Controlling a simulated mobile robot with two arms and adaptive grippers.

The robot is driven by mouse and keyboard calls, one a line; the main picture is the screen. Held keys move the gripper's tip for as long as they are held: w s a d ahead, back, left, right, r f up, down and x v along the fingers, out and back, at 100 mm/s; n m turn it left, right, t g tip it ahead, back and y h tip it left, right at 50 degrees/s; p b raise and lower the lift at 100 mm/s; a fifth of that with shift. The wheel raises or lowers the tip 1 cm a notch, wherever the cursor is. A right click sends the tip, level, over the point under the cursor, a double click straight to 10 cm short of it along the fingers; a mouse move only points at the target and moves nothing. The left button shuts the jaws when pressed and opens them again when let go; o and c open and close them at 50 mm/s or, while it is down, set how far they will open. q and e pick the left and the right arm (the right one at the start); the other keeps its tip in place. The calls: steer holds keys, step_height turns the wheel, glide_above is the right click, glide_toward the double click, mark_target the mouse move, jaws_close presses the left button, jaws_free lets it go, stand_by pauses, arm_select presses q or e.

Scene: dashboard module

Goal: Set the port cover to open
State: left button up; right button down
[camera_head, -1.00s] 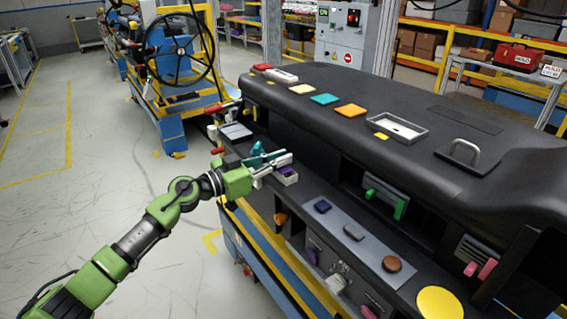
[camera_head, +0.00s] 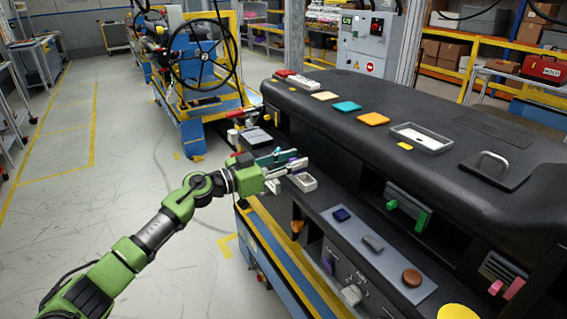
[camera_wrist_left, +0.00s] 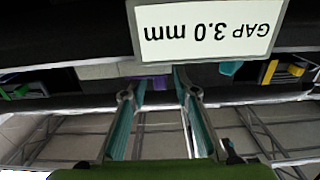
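A small light-grey box-like port (camera_head: 304,183) sits on the near ledge of the dashboard in the head view. A purple piece (camera_head: 293,160), which looks like part of its cover, shows just behind my left gripper's tips. My left gripper (camera_head: 286,168) reaches in from the left, close above the port. In the left wrist view its two teal-padded fingers (camera_wrist_left: 153,92) stand apart, and a purple strip (camera_wrist_left: 149,83) shows beyond and between the tips. I cannot tell whether they touch it. The cover's exact angle is partly hidden by the fingers. My right gripper is not in view.
The black dashboard body (camera_head: 330,92) overhangs the ledge. A "GAP 3.0 mm" plate (camera_wrist_left: 204,30) appears upside down at the top of the wrist view. A panel with blue, grey and brown buttons (camera_head: 372,243) lies to the right. Open floor lies left.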

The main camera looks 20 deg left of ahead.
arm_select(q)
steer(key=v, duration=1.1)
steer(key=shift+s+a, duration=0.3)
